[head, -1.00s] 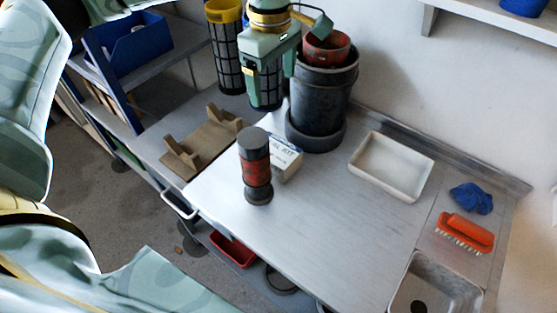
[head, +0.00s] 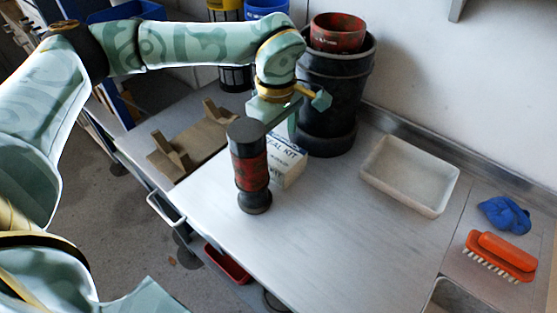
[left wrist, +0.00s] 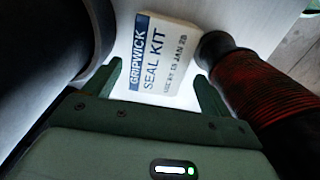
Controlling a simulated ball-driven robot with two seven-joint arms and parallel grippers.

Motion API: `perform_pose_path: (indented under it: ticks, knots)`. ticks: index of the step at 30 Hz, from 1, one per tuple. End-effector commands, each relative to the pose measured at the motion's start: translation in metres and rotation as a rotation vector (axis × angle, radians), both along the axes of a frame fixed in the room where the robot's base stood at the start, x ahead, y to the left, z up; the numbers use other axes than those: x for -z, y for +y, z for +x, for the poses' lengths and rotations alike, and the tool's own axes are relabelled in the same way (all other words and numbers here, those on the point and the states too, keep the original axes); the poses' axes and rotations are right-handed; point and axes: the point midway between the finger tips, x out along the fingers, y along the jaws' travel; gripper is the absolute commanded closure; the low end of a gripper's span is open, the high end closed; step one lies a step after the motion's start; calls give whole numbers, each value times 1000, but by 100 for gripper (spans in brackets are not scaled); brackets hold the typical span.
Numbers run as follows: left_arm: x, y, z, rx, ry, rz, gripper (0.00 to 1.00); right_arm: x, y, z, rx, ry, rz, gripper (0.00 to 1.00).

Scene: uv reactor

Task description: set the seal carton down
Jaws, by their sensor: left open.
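The seal carton (head: 290,164) is a small white box with blue lettering. It stands on the steel worktop (head: 330,230), behind and beside a dark cylinder with a red grip band (head: 251,170). My left gripper (left wrist: 158,72) is open, pointing down at the carton from above. In the left wrist view the carton's printed face (left wrist: 162,52) shows between and just beyond the two fingertips. I cannot tell whether the fingers touch it. In the head view the hand and the cylinder hide part of the carton. My right gripper is not in view.
A black bin (head: 330,100) with a red pot (head: 338,32) stands close behind the carton. A brown cradle (head: 190,145) is at left. A white tray (head: 410,175), blue cloth (head: 505,215) and orange brush (head: 500,255) are at right. The front middle worktop is clear.

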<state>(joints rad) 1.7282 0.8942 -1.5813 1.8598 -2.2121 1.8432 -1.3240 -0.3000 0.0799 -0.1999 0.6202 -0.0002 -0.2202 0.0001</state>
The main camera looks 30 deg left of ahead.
Motion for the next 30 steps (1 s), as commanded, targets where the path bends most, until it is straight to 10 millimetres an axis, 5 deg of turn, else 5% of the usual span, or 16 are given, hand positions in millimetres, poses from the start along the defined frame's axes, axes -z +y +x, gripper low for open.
perform_pose_path:
  ticks: [9,17,22,30]
  knots:
    - [50,0,0,0,6,0,16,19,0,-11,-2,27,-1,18]
    - [52,0,0,-1,-1,1,16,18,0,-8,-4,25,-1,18]
    - [52,0,0,0,-1,0,59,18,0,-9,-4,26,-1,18]
    - [51,0,0,0,-1,0,58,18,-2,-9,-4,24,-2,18]
